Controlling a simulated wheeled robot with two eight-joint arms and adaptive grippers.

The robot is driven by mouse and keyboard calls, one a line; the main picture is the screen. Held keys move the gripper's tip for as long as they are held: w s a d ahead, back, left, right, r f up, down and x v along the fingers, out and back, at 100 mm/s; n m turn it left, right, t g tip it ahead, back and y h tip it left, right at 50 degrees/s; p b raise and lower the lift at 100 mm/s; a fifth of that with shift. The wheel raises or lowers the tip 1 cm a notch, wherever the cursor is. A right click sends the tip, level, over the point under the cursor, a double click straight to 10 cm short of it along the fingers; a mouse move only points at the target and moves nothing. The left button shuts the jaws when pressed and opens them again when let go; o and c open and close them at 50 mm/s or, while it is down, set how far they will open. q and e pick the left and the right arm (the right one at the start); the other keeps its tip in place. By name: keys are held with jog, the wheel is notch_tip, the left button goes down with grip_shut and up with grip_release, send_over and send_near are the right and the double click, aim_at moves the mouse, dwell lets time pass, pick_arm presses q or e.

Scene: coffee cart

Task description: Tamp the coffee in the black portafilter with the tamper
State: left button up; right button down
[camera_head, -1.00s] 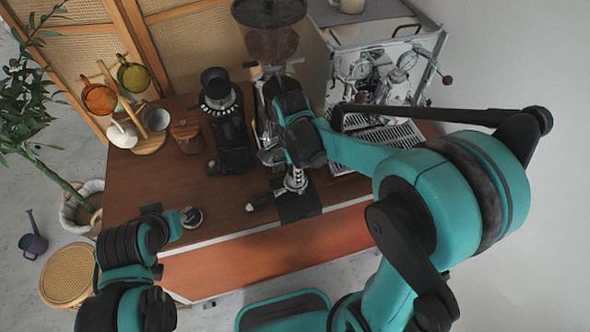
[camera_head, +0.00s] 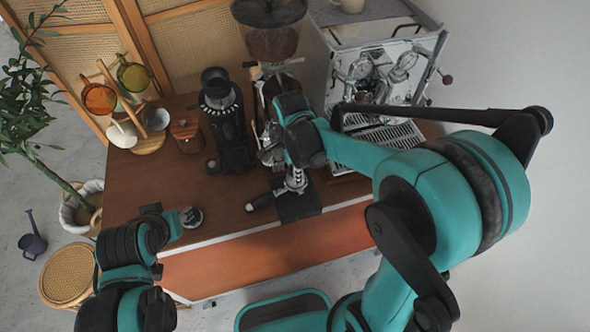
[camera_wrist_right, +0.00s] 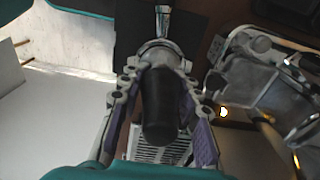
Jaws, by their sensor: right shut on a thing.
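My right gripper (camera_wrist_right: 155,100) is shut on the tamper's black handle (camera_wrist_right: 160,108). In the head view this gripper (camera_head: 296,178) is over the black mat (camera_head: 300,206) at the counter's front edge. The black portafilter (camera_head: 262,201) lies there, its handle pointing left in the head view. Its metal neck (camera_wrist_right: 163,18) shows beyond the tamper in the wrist view. The tamper's base is at the portafilter's basket; the coffee and the depth of contact are hidden. My left gripper (camera_head: 190,217) is low at the counter's front left, away from the portafilter; its jaw state is unclear.
A grinder (camera_head: 270,45) stands just behind my right gripper, and a black coffee device (camera_head: 229,128) to its left. The espresso machine (camera_head: 375,75) is at the back right. A cup rack (camera_head: 148,142) and wooden canister (camera_head: 187,135) stand at left. The counter's front left is mostly clear.

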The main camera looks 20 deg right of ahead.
jog(key=shift+f+b, duration=0.7)
jog(key=shift+f, duration=0.1)
dwell(2.0)
jog(key=shift+r, duration=0.15)
jog(key=shift+r+p, duration=1.2)
jog(key=shift+r, duration=0.2)
notch_tip(320, 180, up, 5)
jog(key=p, duration=0.4)
